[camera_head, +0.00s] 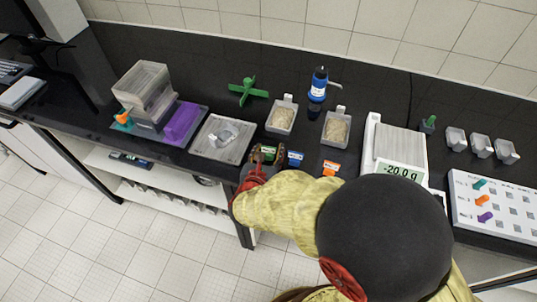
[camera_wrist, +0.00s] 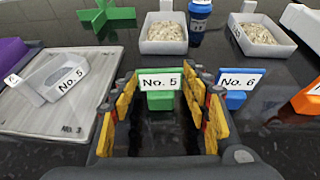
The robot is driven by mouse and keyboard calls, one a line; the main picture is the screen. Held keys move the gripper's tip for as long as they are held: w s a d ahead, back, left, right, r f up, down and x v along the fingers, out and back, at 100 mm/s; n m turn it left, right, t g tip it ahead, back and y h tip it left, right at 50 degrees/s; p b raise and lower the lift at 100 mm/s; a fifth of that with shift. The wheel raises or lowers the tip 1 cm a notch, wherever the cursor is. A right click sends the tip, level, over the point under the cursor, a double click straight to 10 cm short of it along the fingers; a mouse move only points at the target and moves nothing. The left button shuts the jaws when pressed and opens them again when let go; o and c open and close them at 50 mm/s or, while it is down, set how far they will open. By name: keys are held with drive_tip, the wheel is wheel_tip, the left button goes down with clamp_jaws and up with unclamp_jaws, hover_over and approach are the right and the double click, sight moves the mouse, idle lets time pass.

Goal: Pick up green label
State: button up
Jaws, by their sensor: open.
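The green label (camera_wrist: 160,99), a small stand with a white plate reading "No. 5", stands upright on the dark bench. It also shows in the head view (camera_head: 268,151), partly hidden by my gripper. My gripper (camera_wrist: 163,110) is open and low over the bench. In the wrist view the label appears between its yellow-padded fingers, toward the tips, with a visible gap to each side. I cannot tell whether a finger touches it. My gripper also shows in the head view (camera_head: 262,160).
A blue "No. 6" label (camera_wrist: 238,96) stands close beside my right finger. An orange label (camera_head: 331,168) is farther right. A metal plate (camera_head: 205,150) holding a scoop lies left. Two trays of grains (camera_head: 281,117) (camera_head: 336,129) and a blue bottle (camera_head: 318,85) stand behind. A scale (camera_head: 398,143) stands right.

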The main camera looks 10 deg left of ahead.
drive_tip(key=shift+c, duration=0.9)
drive_tip(key=c, duration=0.4)
drive_tip(key=shift+c, duration=0.3)
drive_tip(key=shift+r, duration=0.15)
